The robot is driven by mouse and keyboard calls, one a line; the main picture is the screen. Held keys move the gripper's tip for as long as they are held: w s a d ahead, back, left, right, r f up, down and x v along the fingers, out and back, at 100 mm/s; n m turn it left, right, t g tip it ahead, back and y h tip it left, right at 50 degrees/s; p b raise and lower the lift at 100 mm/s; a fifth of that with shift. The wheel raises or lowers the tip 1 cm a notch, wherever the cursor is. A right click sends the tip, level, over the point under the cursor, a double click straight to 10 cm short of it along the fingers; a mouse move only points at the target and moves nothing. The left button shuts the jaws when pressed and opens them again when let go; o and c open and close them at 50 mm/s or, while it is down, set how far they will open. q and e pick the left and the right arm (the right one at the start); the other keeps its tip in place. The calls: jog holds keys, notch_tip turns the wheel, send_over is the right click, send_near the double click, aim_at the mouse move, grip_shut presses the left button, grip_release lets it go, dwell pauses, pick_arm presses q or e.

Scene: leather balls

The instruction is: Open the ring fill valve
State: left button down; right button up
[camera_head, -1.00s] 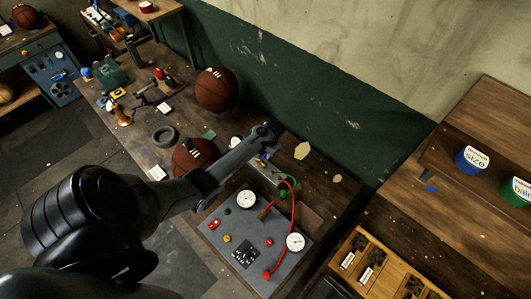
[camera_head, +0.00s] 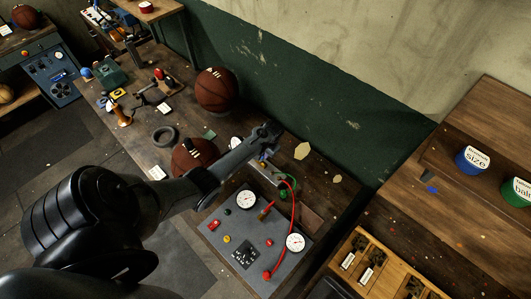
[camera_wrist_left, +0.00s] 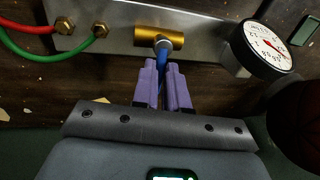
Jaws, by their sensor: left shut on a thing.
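A brass valve body (camera_wrist_left: 158,37) with a blue lever handle (camera_wrist_left: 162,57) sits on a grey metal plate in the left wrist view. My left gripper (camera_wrist_left: 164,70) has its two purple fingers closed around the blue handle, just in front of the brass body. In the head view my left gripper (camera_head: 265,155) is over the far edge of the workbench, beside the grey manifold, and mostly hides the valve. My right gripper is in neither view.
Red (camera_wrist_left: 25,27) and green (camera_wrist_left: 38,53) hoses join the plate through brass fittings, left of the valve. A white gauge (camera_wrist_left: 268,46) is at its right. A control panel (camera_head: 232,262) with gauges and a red hose lies nearer. Basketballs stand on the bench, one (camera_head: 215,90) behind.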

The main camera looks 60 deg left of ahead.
pick_arm(q)
jog(key=n, duration=0.3)
jog(key=shift+a+g+p, duration=0.3)
jog(key=n, duration=0.3)
jog(key=a+n+h, duration=0.1)
jog(key=shift+s+n+g, duration=0.3)
jog(key=shift+n, duration=0.1)
jog(key=n, duration=0.3)
jog(key=s+n+h, duration=0.1)
jog(key=n, duration=0.1)
jog(key=shift+a+b, duration=0.25)
jog(key=shift+b, duration=0.05)
jog(key=n, duration=0.4)
jog(key=shift+s+a+h, duration=0.1)
jog(key=shift+s+h, duration=0.2)
jog(key=shift+s+n, duration=0.15)
jog(key=shift+n, duration=0.35)
jog(key=c, duration=1.2)
grip_release()
